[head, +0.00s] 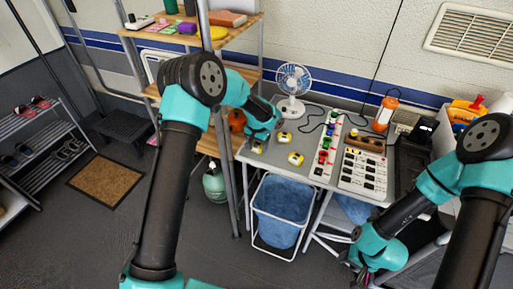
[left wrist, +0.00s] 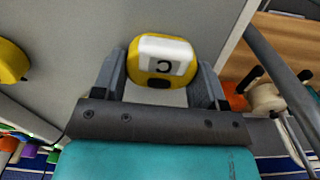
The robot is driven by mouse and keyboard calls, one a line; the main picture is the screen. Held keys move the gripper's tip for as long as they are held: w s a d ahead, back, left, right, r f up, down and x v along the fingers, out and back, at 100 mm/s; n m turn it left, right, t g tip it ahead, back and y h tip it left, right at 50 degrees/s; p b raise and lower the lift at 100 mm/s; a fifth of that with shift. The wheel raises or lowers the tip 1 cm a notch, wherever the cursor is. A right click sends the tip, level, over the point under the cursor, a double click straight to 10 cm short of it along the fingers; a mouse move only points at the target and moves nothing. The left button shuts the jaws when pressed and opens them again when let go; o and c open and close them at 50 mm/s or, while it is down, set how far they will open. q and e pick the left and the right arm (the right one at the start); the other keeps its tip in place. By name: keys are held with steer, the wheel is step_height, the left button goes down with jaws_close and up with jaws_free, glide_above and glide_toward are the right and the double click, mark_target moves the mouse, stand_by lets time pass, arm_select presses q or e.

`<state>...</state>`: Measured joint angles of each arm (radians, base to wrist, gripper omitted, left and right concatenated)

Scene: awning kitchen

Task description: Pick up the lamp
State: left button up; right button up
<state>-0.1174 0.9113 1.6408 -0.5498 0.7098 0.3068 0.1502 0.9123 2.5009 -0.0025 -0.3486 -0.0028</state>
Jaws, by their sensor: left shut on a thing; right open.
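My left gripper (head: 257,146) is at the left end of the grey table. In the left wrist view its fingers stand on both sides of a small yellow thing (left wrist: 163,62) with a white face marked "C", and it is shut on it. In the head view the gripper mostly hides this thing. An orange and white lantern-like lamp (head: 385,113) stands upright at the back right of the table, well apart from both grippers. My right gripper (head: 364,274) is open, low in front of the table's right part; its fingertips are hard to make out.
Two more yellow things (head: 296,158) (head: 284,138) lie near the left gripper. A white fan (head: 292,88), a strip with coloured knobs (head: 325,147) and a switch panel (head: 364,173) crowd the table. A shelf post (head: 228,180) stands close left; a blue-lined bin (head: 282,210) is below.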

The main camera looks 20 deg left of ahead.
arm_select(q)
steer(key=shift+c, duration=0.7)
steer(key=shift+r, duration=0.2)
steer(key=shift+r, duration=0.65)
step_height(320, 180, up, 2)
steer(key=shift+r, duration=0.1)
steer(key=s+d+r, duration=0.1)
steer(key=s+d, duration=0.3)
steer(key=s, duration=1.1)
steer(key=shift+s, duration=0.25)
steer(key=shift+w+d, duration=0.1)
steer(key=shift+d, duration=0.1)
